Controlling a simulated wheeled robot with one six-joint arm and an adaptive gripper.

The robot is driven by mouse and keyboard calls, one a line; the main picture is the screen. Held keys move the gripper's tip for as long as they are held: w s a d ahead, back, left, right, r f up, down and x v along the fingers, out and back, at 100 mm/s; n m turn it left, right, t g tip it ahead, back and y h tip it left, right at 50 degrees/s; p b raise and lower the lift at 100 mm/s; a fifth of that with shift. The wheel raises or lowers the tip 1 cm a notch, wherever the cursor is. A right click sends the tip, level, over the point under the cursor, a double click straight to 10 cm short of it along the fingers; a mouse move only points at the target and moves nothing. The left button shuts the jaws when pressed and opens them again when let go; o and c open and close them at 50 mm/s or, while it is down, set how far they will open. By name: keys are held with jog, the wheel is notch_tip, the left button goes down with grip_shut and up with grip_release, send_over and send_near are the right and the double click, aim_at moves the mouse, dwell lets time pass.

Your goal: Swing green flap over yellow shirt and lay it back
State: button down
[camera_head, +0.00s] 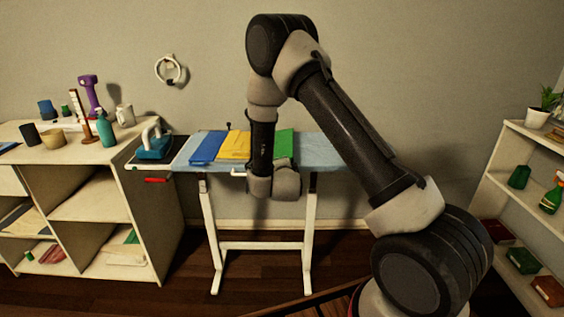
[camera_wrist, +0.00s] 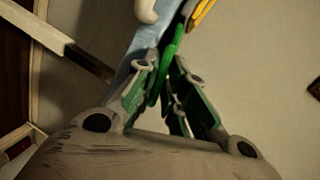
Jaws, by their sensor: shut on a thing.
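The green flap (camera_head: 284,143) lies at the right of a row of coloured pieces on the light blue ironing board (camera_head: 325,151). The yellow shirt (camera_head: 235,145) is to its left, partly behind my arm. In the wrist view, my gripper (camera_wrist: 162,68) is shut on the edge of the green flap (camera_wrist: 169,52), which runs between its fingers. A yellow edge, likely the shirt (camera_wrist: 201,13), shows just beyond the green. In the head view my wrist hides the fingers and the gripped edge, at the board's front side.
A blue panel (camera_head: 207,148) lies left of the yellow shirt. A teal iron (camera_head: 153,145) stands at the board's left end. A cluttered shelf unit (camera_head: 97,150) is at left and another shelf (camera_head: 513,190) at right. The board's right end is bare.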

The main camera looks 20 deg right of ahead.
dwell(0.4)
jog(key=c, duration=1.6)
grip_release()
jog(key=shift+o, duration=0.2)
jog(key=v, duration=1.2)
